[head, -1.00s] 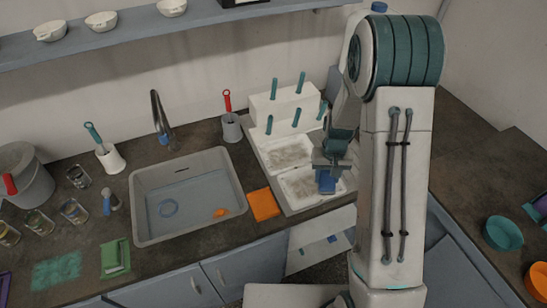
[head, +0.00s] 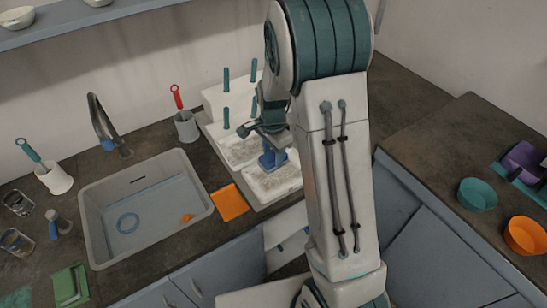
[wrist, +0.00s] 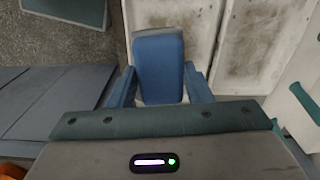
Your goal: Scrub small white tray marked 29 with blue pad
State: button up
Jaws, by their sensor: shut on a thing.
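My gripper (head: 268,152) is shut on a blue pad (head: 267,161). In the wrist view the pad (wrist: 159,66) sits between the two blue fingers (wrist: 160,88). Two white trays with brown grime stand side by side right of the sink: a nearer one (head: 262,199) and a farther one (head: 221,143). The pad is at the back-left part of the nearer tray; I cannot tell whether it touches. No number 29 is readable, and my arm hides part of the trays.
A white rack with teal pegs (head: 222,97) stands close behind the trays. An orange cloth (head: 229,202) lies between the trays and the grey sink (head: 96,222). A grey holder with a red-handled brush (head: 186,127) stands behind. Teal (head: 478,194) and orange bowls (head: 525,236) stand right.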

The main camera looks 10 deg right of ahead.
jog(key=shift+m, duration=0.5)
jog(key=shift+f, duration=0.15)
notch_tip(320, 180, down, 6)
jog(key=b, duration=0.4)
jog(key=shift+b, duration=0.3)
jog(key=shift+d, duration=0.1)
